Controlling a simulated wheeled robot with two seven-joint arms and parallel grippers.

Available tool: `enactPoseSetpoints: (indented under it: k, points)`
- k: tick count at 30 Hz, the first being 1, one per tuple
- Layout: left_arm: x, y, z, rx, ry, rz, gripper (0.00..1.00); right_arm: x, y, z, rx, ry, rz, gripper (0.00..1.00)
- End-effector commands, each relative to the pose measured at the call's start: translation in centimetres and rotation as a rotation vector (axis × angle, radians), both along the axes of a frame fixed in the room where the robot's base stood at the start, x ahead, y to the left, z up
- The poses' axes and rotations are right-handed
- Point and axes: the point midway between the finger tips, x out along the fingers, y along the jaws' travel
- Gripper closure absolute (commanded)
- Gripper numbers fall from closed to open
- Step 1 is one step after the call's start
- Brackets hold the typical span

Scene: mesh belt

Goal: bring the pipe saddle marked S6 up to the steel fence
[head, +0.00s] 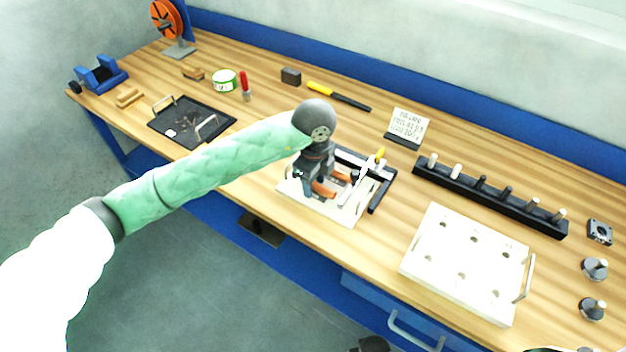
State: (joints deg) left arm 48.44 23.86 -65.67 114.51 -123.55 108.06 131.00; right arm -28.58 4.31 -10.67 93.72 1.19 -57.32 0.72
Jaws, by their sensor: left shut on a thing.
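My left gripper (318,186) reaches down over a pale fixture board (343,217) near the front of the bench. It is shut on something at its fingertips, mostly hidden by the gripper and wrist. Copper-brown pieces (323,190) show beside and under the fingers; one may be the pipe saddle. I cannot read an S6 mark on any of them. Pale and dark straight bars run along the right and back of the board; I cannot tell which is the steel fence, or whether the held thing touches it. My right gripper is not clearly seen.
A black peg rail (490,198) and a white block with holes (468,262) stand to the right. A sign (406,127) stands behind the board. A dark tray (190,122) lies to the left. Bare wood separates the board from the white block.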

Motion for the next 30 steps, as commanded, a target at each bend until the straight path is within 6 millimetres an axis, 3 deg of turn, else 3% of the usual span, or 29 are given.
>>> enactPoseSetpoints:
  k: [14, 30]
  points:
    - [-0.3, -0.5, 0.0, 0.000, 0.000, 0.000, 0.91, -0.1, -1.7, -0.2, -0.021, 0.001, 0.010, 0.37]
    - [-0.6, -1.1, 0.0, -0.001, -0.001, 0.000, 0.91, -0.1, 0.0, -0.1, 0.000, 0.001, 0.000, 0.37]
